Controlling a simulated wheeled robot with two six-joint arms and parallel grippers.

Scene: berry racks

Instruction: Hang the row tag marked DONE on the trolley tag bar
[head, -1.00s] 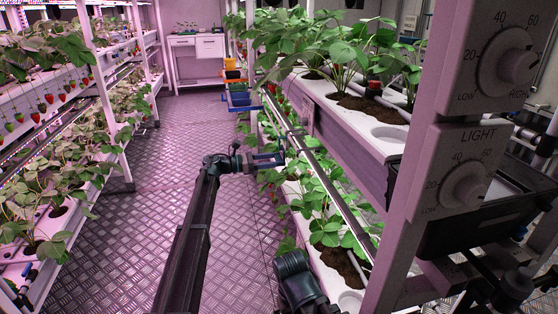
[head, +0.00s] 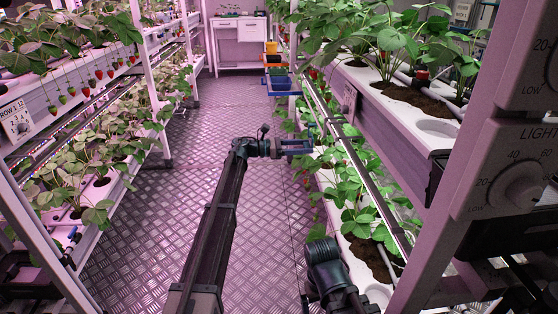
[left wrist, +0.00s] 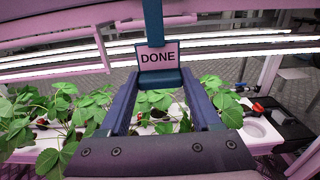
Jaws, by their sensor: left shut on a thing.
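The row tag marked DONE (left wrist: 158,57) is a pale pink plate in a dark blue frame with a blue strap above it. It sits between the fingertips of my left gripper (left wrist: 158,80) in the left wrist view. In the head view my left gripper (head: 297,147) is shut on it over the aisle, beside the right rack; the lettering is unreadable there. A small trolley (head: 280,84) with blue, dark and orange-yellow containers stands farther down the aisle by the right rack. Its tag bar cannot be made out.
The right rack (head: 388,117) with strawberry plants runs close beside my left gripper. A left rack (head: 78,88) carries a ROW 12 sign (head: 17,121). A post with a LIGHT dial (head: 521,189) stands near right. The metal floor (head: 215,125) between racks is clear.

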